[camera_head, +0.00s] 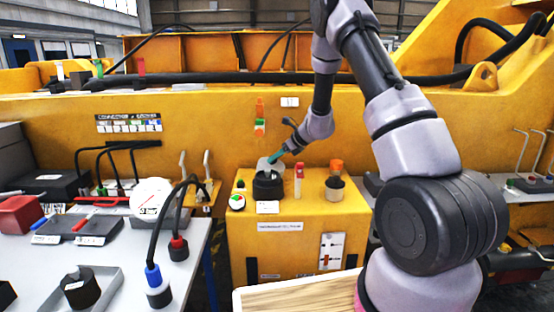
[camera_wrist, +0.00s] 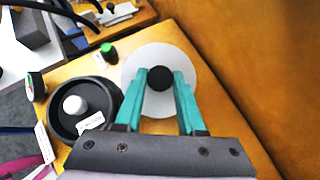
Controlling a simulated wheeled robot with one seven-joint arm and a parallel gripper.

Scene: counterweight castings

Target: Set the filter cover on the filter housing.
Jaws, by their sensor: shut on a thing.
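The filter cover is a pale round disc with a black knob; it shows in the wrist view (camera_wrist: 182,62) and in the head view (camera_head: 264,165). My gripper, with teal fingers (camera_wrist: 172,78), is shut on the knob; it also shows in the head view (camera_head: 281,156). The filter housing (camera_head: 268,189) is a dark round cup on the yellow cabinet. In the wrist view the housing (camera_wrist: 62,128) is open at the top, with a white round piece inside, left of and below the cover. The cover appears behind the housing's rim; its exact height is unclear.
The yellow cabinet (camera_head: 290,260) also carries a white-and-red cylinder (camera_head: 299,180), a dark cup with an orange-topped piece (camera_head: 335,183) and a round green-and-red piece (camera_head: 237,202). A yellow wall (camera_head: 350,130) rises behind. Black cables with blue and red ends (camera_head: 158,285) stand at the left.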

